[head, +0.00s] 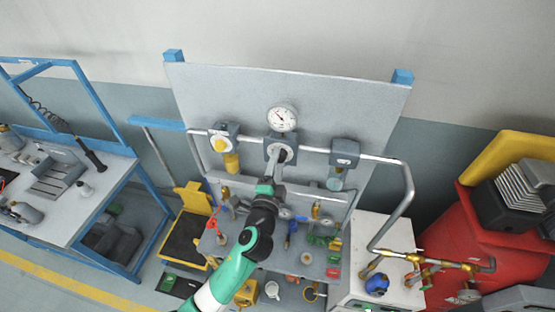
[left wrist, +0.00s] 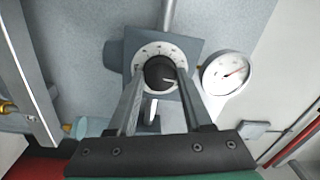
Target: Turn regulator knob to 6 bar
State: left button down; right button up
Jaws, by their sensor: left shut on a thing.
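The regulator knob (left wrist: 159,72) is black with a white pointer mark. It sits on a white scale dial (left wrist: 158,50) on a grey-blue regulator block (left wrist: 182,46). In the left wrist view my left gripper (left wrist: 160,82) has its two fingers on either side of the knob, shut on it. In the head view my left gripper (head: 274,172) reaches up to the regulator block (head: 281,148) on the panel, and the arm partly hides the knob. The round white gauge (head: 282,118) is above the block, and also shows in the left wrist view (left wrist: 226,72); its reading is too small to tell. My right gripper is not in view.
A unit with a yellow knob (head: 221,145) is left of the regulator, and another grey unit (head: 344,152) is right. A pipe (head: 385,159) runs across the panel. The shelf below holds several fittings. A red container (head: 455,235) stands at the right.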

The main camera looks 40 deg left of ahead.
pick_arm(q)
jog(key=shift+r+m+h+p, duration=0.1)
jog(key=shift+m+h+p, duration=0.3)
jog(key=shift+m+p, duration=4.45)
jog(key=m+b, duration=0.3)
jog(key=shift+m, duration=0.35)
jog(key=shift+c, duration=1.6)
grip_release()
